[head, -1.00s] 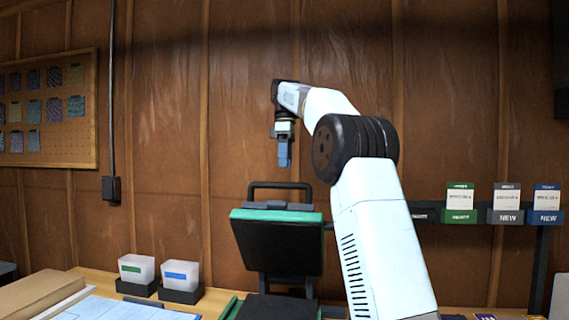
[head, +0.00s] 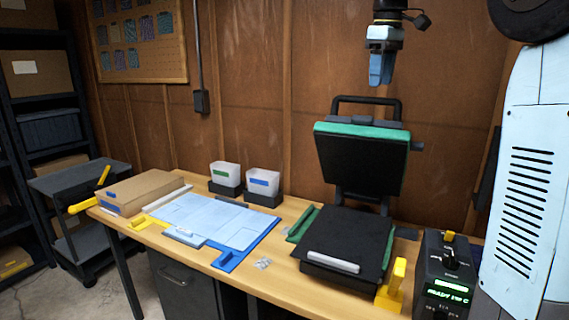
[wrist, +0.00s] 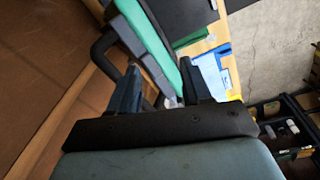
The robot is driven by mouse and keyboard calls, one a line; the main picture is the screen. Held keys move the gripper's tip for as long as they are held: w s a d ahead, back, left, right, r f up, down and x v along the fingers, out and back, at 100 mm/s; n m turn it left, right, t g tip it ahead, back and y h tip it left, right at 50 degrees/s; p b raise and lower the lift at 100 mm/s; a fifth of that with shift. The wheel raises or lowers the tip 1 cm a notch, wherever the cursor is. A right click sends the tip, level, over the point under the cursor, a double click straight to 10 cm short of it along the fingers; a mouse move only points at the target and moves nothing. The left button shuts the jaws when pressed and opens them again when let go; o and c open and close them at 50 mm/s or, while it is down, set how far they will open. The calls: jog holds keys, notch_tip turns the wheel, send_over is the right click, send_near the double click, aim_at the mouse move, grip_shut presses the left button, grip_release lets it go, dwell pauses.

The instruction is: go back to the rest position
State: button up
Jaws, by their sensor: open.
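My gripper (head: 381,70) hangs pointing down above the black heat press (head: 362,165) in the head view. Its blue fingers look close together from this side. In the wrist view my gripper (wrist: 157,88) has its two fingers spread apart with nothing between them. The press stands open, with its green-edged upper plate tilted up and its black lower plate (head: 345,240) bare except for a light grey bar at its front edge. The press's black handle loop is just below my gripper in the head view, apart from it.
A light blue sheet (head: 205,216) lies on the wooden table (head: 284,214), beside a cardboard box (head: 144,192). Two white bins (head: 263,181) stand at the back. A control box (head: 446,275) with a green display is at the right. A dark cart (head: 78,182) stands left.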

jog(key=s+f+m+t, duration=0.1)
jog(key=s+f+m, duration=0.1)
jog(key=s+f, duration=0.2)
jog(key=s+f+m+t, duration=0.1)
jog(key=s+f, duration=0.3)
jog(key=s, duration=0.7)
jog(key=shift+s+a+m, duration=0.25)
jog(key=shift+s+m, duration=0.05)
jog(key=shift+m, duration=0.4)
jog(key=s+f+m, duration=0.1)
jog(key=s+f, duration=0.3)
jog(key=s+f+m+t, duration=0.1)
jog(key=s+f, duration=0.4)
jog(key=s+f+m+t, duration=0.1)
jog(key=s+f+m, duration=0.1)
jog(key=s+f, duration=0.2)
jog(key=shift+s+d+f, duration=0.15)
jog(key=shift+s+f, duration=0.05)
jog(key=shift+f, duration=0.3)
jog(key=shift+s+f, duration=0.15)
jog(key=shift+f, duration=0.05)
jog(key=shift+c, duration=0.6)
jog(key=shift+f, duration=0.1)
